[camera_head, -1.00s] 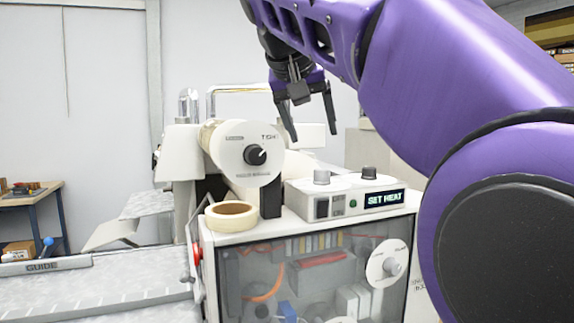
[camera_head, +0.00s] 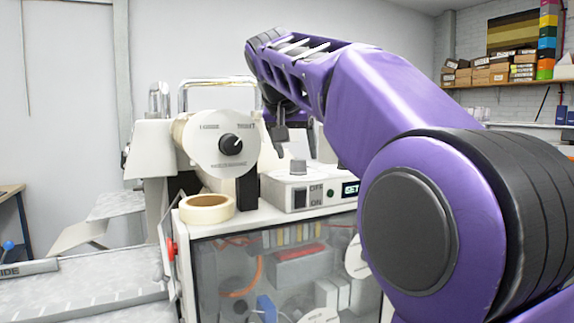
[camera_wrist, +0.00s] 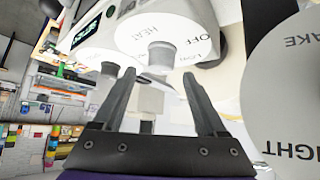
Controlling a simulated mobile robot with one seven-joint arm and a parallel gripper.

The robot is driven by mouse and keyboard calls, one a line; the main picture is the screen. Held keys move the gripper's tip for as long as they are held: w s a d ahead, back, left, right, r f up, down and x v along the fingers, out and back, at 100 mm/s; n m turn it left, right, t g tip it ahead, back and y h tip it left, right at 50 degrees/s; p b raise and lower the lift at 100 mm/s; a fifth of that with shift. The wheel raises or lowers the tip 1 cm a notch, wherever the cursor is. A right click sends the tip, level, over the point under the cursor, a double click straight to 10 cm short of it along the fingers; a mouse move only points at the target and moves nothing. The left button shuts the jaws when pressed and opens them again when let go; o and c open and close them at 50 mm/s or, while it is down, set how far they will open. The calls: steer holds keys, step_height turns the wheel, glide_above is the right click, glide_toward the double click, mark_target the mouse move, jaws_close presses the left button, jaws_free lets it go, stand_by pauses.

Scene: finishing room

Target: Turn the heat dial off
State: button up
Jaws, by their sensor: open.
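The heat dial is a pale disc with a raised round knob. In the wrist view the heat dial (camera_wrist: 162,54) reads HEAT, OFF and LOW; where its pointer stands I cannot tell. In the head view it is the left knob (camera_head: 298,167) on top of the white control box. My gripper (camera_wrist: 160,76) is open and empty. Its fingertips point toward the heat dial, one on each side of the knob in the picture; I see no contact.
A second dial (camera_wrist: 108,68) sits beside the heat dial. A tape roll (camera_head: 207,208) and an OFF/ON switch (camera_head: 300,199) are nearby.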

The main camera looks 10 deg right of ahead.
mark_target(299, 159)
steer(key=shift+x, duration=1.95)
jaws_close()
